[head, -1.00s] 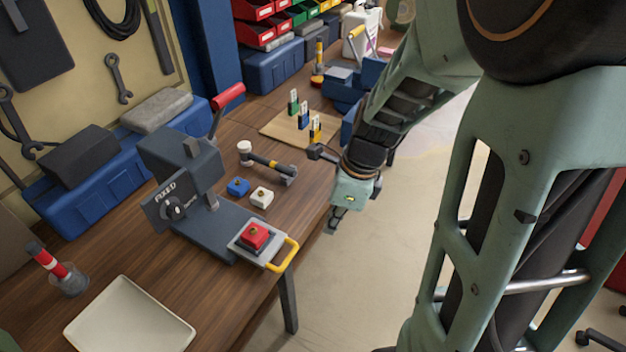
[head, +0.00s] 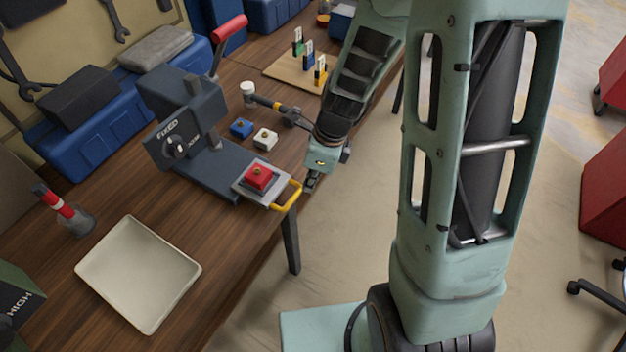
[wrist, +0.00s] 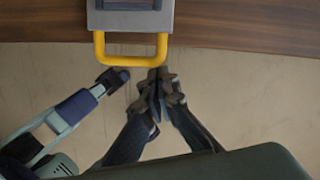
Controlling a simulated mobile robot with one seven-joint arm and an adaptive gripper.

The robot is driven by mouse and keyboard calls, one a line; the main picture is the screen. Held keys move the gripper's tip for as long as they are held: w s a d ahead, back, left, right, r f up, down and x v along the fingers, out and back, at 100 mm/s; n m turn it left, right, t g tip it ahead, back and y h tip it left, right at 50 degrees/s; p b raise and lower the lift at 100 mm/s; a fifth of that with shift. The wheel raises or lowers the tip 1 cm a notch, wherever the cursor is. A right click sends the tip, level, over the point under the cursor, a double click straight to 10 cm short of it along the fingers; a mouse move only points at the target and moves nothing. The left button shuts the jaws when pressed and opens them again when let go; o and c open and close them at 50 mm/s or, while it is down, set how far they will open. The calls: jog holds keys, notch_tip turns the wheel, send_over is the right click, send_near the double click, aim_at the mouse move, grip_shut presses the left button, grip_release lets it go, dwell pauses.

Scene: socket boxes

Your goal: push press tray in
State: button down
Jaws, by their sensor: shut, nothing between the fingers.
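The press (head: 180,110) is a dark grey machine on the wooden bench with a red-handled lever. Its light grey press tray (head: 243,187) sticks out at the front toward the bench edge, with a red block (head: 260,177) on it. A yellow handle (head: 291,199) is on the tray's outer end. My gripper (head: 311,182) is shut and empty, just beyond the bench edge beside the handle. In the wrist view the fingertips (wrist: 159,75) are together just below the right part of the yellow handle (wrist: 131,58); I cannot tell whether they touch it.
A blue block (head: 241,128) and a white block (head: 265,139) lie beside the press, near a hammer-like tool (head: 268,102). An empty cream tray (head: 139,272) is at the front left. Open floor lies right of the bench.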

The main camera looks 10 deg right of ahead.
aim_at(269, 186)
jog(key=w+a+p, duration=0.1)
jog(key=w+a, duration=0.1)
jog(key=a, duration=0.1)
jog(key=w+a+p, duration=0.2)
jog(key=w+a, duration=0.1)
jog(key=a, duration=0.1)
jog(key=w+a+p, duration=0.2)
jog(key=w+a, duration=0.1)
jog(key=shift+w+a, duration=0.1)
jog(key=shift+a, duration=0.15)
